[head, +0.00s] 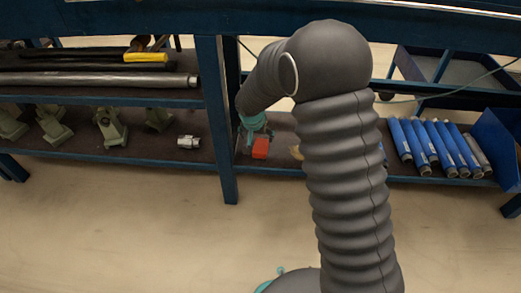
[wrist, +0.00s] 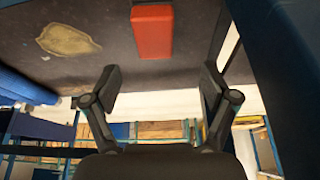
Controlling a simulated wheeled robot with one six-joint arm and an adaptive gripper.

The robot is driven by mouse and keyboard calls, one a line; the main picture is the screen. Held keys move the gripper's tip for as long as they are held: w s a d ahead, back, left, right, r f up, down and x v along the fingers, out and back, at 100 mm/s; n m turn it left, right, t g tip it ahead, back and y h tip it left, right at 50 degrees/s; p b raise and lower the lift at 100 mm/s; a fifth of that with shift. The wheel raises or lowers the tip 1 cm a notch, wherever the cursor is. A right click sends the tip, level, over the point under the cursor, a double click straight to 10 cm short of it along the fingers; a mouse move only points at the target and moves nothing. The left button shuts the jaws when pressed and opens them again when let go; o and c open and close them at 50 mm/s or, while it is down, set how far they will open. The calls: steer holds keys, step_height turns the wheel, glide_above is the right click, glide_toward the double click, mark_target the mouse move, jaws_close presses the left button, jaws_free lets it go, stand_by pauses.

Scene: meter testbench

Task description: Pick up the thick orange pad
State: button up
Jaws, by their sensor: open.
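The thick orange pad (head: 261,148) lies on the dark lower shelf, just right of a blue upright post, in the head view. In the wrist view the pad (wrist: 152,32) is a red-orange block at the top centre, beyond the fingertips. My gripper (wrist: 160,82) is open and empty, its two fingers spread on either side below the pad. The pad lies apart from both fingers, roughly in line with the gap between them. In the head view my arm reaches to the shelf, and its end is just above and left of the pad; the fingers are hard to make out there.
A flat tan piece (wrist: 68,39) lies left of the pad. Blue cylinders (head: 428,143) lie on the shelf to the right. A blue post (head: 222,130) stands close left of my arm's end. Green-grey castings (head: 110,128) and a small metal fitting (head: 188,142) sit further left.

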mark_target(261, 145)
steer(key=x, duration=0.8)
steer(key=shift+s+d+f+b, duration=0.15)
steer(key=shift+d+b, duration=0.15)
steer(key=shift+d, duration=0.1)
steer(key=shift+w+f, duration=0.25)
steer(key=shift+f, duration=0.25)
steer(key=c, duration=1.3)
steer(key=shift+r, duration=0.1)
steer(key=shift+r, duration=0.55)
steer(key=r, duration=0.2)
steer(key=d+r+p, duration=0.1)
steer(key=shift+w+r, duration=0.2)
steer(key=shift+r, duration=0.2)
steer(key=w+d+r, duration=0.1)
steer(key=d+r, duration=0.1)
steer(key=d, duration=0.1)
steer(key=w+d+r+p, duration=0.1)
steer(key=w+d+r, duration=0.1)
steer(key=d, duration=0.1)
steer(key=w+d+r, duration=0.1)
steer(key=d+r, duration=0.1)
steer(key=d, duration=0.1)
steer(key=shift+w+d, duration=0.25)
steer(key=shift+w, duration=0.1)
